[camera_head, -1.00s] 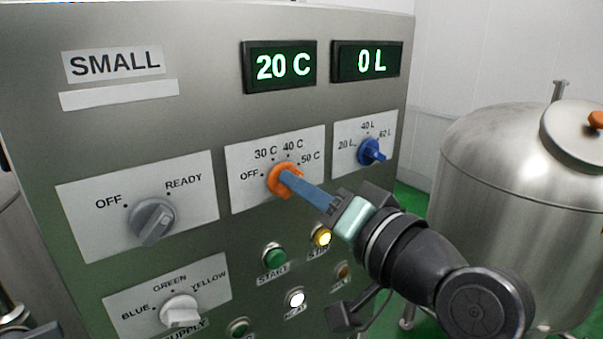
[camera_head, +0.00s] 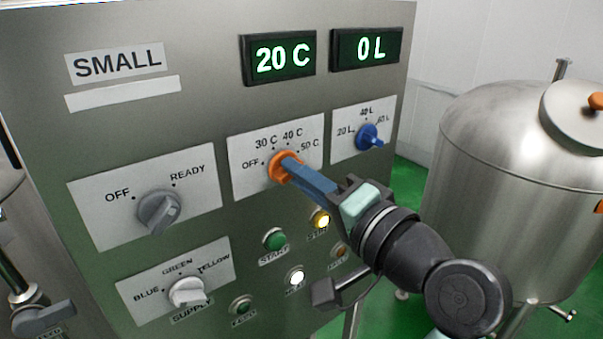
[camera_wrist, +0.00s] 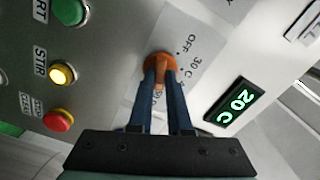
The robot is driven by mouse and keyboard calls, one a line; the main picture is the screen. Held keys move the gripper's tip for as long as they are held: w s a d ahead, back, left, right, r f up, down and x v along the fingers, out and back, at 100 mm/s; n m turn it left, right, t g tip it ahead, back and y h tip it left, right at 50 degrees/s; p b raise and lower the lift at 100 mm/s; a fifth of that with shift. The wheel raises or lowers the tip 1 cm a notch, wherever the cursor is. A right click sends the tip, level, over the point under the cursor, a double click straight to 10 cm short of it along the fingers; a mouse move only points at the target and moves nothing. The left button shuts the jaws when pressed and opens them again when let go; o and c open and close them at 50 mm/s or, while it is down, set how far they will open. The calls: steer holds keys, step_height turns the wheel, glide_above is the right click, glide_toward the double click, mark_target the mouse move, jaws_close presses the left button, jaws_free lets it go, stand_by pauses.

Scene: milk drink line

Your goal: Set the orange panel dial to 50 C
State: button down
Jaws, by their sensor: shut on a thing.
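The orange dial (camera_head: 274,166) sits on a white label plate on the panel, with marks OFF, 30 C, 40 C and 50 C around it. My gripper (camera_head: 291,166) has its blue fingers shut on the orange dial. In the wrist view, the two fingers (camera_wrist: 163,80) lie on either side of the dial's grip (camera_wrist: 160,62). The fingers hide part of the dial, and I cannot tell which mark its pointer faces. The temperature display (camera_head: 278,58) reads 20 C.
The blue dial (camera_head: 367,137) is close on the right, under the 0 L display (camera_head: 366,50). Below are the green START button (camera_head: 274,239), a lit yellow button (camera_head: 320,219) and a lit white button (camera_head: 296,277). The grey OFF/READY dial (camera_head: 158,210) is left. A steel tank (camera_head: 500,190) stands right.

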steer(key=c, duration=0.9)
jaws_free()
steer(key=shift+o, duration=0.2)
steer(key=b+v, duration=0.5)
steer(key=v, duration=0.8)
steer(key=shift+b, duration=0.35)
